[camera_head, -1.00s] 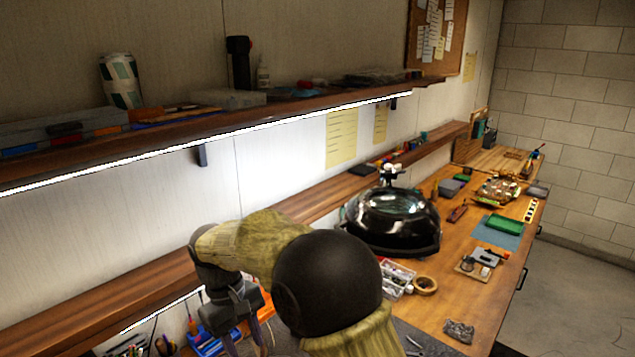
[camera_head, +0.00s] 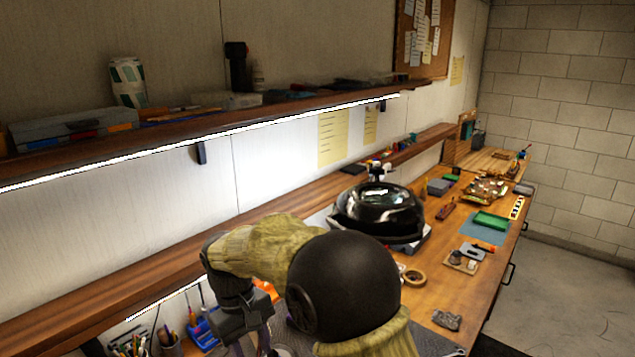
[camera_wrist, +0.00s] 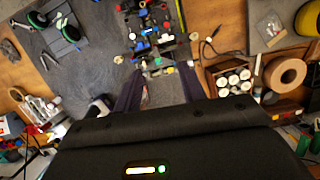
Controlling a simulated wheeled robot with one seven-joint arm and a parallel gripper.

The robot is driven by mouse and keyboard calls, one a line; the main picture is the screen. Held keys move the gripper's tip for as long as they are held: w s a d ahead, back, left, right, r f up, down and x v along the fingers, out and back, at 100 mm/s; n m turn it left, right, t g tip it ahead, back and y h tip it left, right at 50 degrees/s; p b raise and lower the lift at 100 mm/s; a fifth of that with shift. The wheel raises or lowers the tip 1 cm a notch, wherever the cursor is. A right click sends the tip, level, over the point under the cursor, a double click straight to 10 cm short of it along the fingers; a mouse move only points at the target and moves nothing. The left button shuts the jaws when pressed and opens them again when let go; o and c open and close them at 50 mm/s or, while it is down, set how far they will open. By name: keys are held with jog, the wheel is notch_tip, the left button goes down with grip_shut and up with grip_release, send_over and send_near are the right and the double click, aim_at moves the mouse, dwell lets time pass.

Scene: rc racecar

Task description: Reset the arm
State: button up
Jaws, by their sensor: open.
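My arm shows at the bottom centre of the head view, with yellowish fabric-like covering and a large black round joint. My gripper (camera_wrist: 158,90) is open, and nothing shows between its two dark fingers in the wrist view. It points down over the workbench. In the head view my gripper hangs at the lower left of the arm, its fingertips partly cut off by the frame edge. Below it in the wrist view is a car-like assembly (camera_wrist: 148,28) with blue, red and black parts, on a dark grey mat (camera_wrist: 100,62). I cannot tell whether the fingers touch anything.
The wooden workbench (camera_head: 480,285) runs toward the far right. A glossy black domed object (camera_head: 380,212) stands beyond my arm. A tape roll (camera_head: 414,277) lies nearby. A long shelf (camera_head: 215,121) overhangs the left side. Pen holders (camera_head: 170,343) stand lower left. Open floor (camera_head: 565,290) lies right.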

jog(key=s+d+f+m+t, duration=0.1)
jog(key=s+d+f+m, duration=0.1)
jog(key=d, duration=0.7)
jog(key=s+d+f+m+t+y+b, duration=0.1)
jog(key=s+d+m, duration=0.3)
jog(key=d, duration=0.5)
jog(key=s+d+f+m+t+y, duration=0.1)
jog(key=s+d+f+m+t, duration=0.1)
jog(key=d, duration=0.7)
jog(key=shift+s+d+f+m+t, duration=0.2)
jog(key=shift+s+f+m+t, duration=0.1)
jog(key=shift+s+m, duration=0.25)
jog(key=shift+w, duration=0.3)
jog(key=shift+s+d, duration=0.1)
jog(key=shift+s, duration=0.05)
